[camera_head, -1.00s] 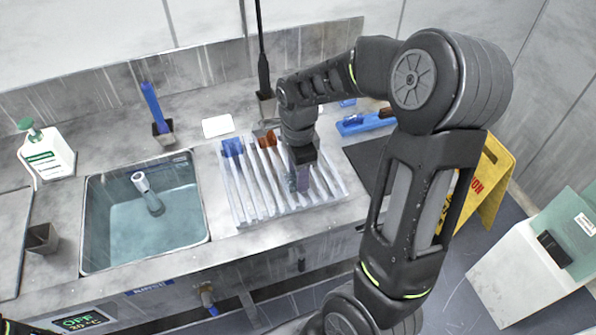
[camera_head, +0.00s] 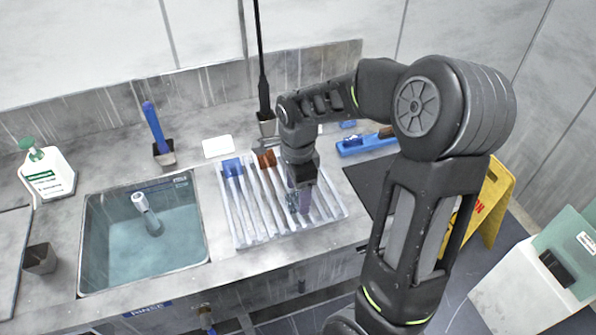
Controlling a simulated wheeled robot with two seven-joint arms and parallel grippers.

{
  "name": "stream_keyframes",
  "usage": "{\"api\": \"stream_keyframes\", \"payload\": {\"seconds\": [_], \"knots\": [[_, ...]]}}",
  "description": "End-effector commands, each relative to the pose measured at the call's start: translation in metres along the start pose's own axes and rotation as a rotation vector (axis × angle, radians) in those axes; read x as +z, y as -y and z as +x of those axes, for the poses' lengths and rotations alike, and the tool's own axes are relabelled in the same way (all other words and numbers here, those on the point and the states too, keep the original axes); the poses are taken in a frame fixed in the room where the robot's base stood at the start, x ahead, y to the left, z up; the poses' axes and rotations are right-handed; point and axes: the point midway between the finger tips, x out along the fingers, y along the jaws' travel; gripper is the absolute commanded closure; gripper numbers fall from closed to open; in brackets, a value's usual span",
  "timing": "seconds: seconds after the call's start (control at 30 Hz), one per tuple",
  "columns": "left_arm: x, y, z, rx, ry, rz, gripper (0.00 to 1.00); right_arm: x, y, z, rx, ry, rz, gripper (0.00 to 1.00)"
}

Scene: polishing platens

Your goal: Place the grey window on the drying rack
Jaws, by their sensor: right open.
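The drying rack (camera_head: 240,226) is a pale slotted tray on the counter right of the sink. My right gripper (camera_head: 303,192) points down over its right half; it is open, though its fingers are small and dark here. A small grey-purple piece (camera_head: 305,203), which looks like the grey window, stands upright at the fingertips among the rack's slots. I cannot tell whether the fingers touch it or how deep it sits. A blue piece (camera_head: 232,167) and a brown piece (camera_head: 266,158) stand at the rack's back edge. My left gripper is not in view.
A water-filled sink (camera_head: 150,245) with a pale cylinder in it lies left of the rack. A blue tool (camera_head: 365,144) and dark mat (camera_head: 372,180) lie to the right.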

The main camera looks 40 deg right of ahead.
Motion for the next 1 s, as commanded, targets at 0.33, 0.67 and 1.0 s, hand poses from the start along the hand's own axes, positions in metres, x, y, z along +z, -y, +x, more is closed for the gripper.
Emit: {"api": "stream_keyframes", "payload": {"seconds": [0.33,0.67,1.0], "knots": [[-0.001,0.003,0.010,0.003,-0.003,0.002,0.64,0.000,0.001,-0.066,-0.007,0.002,0.000,0.33],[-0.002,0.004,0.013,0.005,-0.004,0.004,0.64,0.000,0.000,-0.109,-0.001,0.001,0.000,0.33],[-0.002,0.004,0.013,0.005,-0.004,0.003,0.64,0.000,0.000,-0.111,0.000,0.001,0.000,0.33]]}}
